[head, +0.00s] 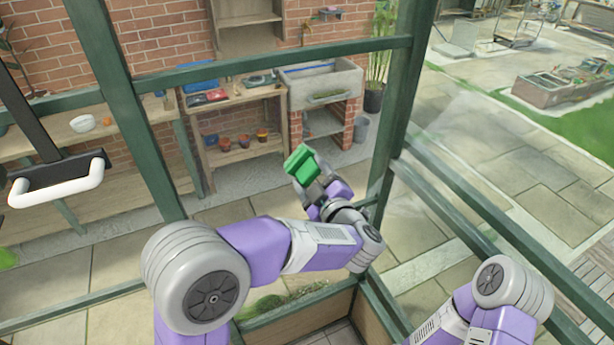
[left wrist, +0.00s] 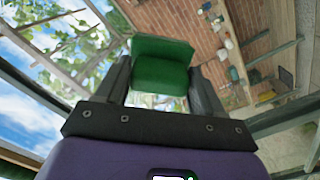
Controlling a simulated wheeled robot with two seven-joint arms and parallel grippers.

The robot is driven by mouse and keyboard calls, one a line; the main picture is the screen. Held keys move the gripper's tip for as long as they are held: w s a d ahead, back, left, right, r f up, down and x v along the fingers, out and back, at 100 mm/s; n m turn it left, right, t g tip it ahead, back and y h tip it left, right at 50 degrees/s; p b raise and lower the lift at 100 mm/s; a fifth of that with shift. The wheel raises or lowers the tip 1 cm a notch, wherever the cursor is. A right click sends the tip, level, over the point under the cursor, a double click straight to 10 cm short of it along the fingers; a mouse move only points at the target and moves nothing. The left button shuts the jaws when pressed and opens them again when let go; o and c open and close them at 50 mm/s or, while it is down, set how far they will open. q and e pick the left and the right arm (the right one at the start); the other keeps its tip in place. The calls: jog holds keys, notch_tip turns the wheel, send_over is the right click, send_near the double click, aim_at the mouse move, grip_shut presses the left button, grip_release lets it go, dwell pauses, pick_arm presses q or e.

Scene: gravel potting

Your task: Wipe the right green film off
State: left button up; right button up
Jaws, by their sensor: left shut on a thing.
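My left gripper (head: 312,187) is shut on a green sponge-like block (head: 301,163) and holds it up in front of the glazed frame, left of the dark green corner post (head: 397,120). In the left wrist view the green block (left wrist: 162,65) sits between the two dark fingers of the left gripper (left wrist: 163,85). I cannot tell whether the block touches glass. I cannot make out a distinct green film on the panes; a faint pale haze (head: 455,115) shows on the right pane. My right gripper is out of view.
Dark green bars (head: 280,62) cross the glazing ahead and at right. A white handle on a dark bracket (head: 60,185) hangs at left. Beyond the glass are a wooden bench (head: 235,95), a stone sink (head: 325,85) and paving. A planted box (head: 290,310) is below my left arm.

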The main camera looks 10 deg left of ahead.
pick_arm(q)
jog(key=shift+b+v, duration=0.6)
jog(key=shift+v, duration=2.45)
jog(key=v, duration=0.3)
jog(key=shift+w+f, duration=0.1)
